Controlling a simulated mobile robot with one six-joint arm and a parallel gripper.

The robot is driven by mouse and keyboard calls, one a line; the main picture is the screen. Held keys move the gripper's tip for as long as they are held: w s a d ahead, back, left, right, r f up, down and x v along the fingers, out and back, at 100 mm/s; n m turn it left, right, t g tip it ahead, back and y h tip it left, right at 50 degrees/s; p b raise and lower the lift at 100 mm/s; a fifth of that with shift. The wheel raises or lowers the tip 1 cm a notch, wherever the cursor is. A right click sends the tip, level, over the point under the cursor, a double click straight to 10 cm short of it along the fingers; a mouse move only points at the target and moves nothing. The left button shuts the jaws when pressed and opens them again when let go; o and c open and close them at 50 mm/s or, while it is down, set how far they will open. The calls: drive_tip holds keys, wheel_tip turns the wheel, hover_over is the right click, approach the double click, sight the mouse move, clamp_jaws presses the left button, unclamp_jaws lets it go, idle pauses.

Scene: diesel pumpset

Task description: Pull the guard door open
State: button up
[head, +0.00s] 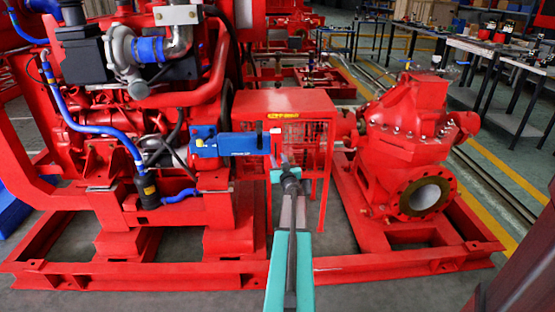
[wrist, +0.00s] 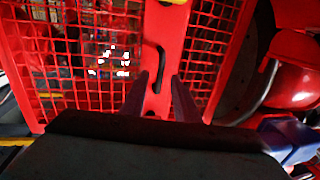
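The red guard (head: 308,104) stands between the engine and the pump in the head view, with a flat top and mesh sides. In the wrist view, the guard door shows red mesh panels (wrist: 102,60) beside a solid red strip (wrist: 172,40). A black bent handle (wrist: 161,62) is on this strip. My gripper (wrist: 159,77) is open, its two dark fingers pointing at the strip. The handle's lower end appears between the fingertips, with a gap on both sides. I cannot tell whether the fingers reach around it in depth. In the head view my arm hides the fingers.
The red engine (head: 130,130) with blue hoses is left of the guard. The red pump (head: 405,140) with a round flange is to the right. A red base frame (head: 400,262) runs along the floor. Workbenches (head: 490,50) stand at the back right.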

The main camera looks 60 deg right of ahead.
drive_tip(key=shift+x, duration=0.8)
clamp_jaws()
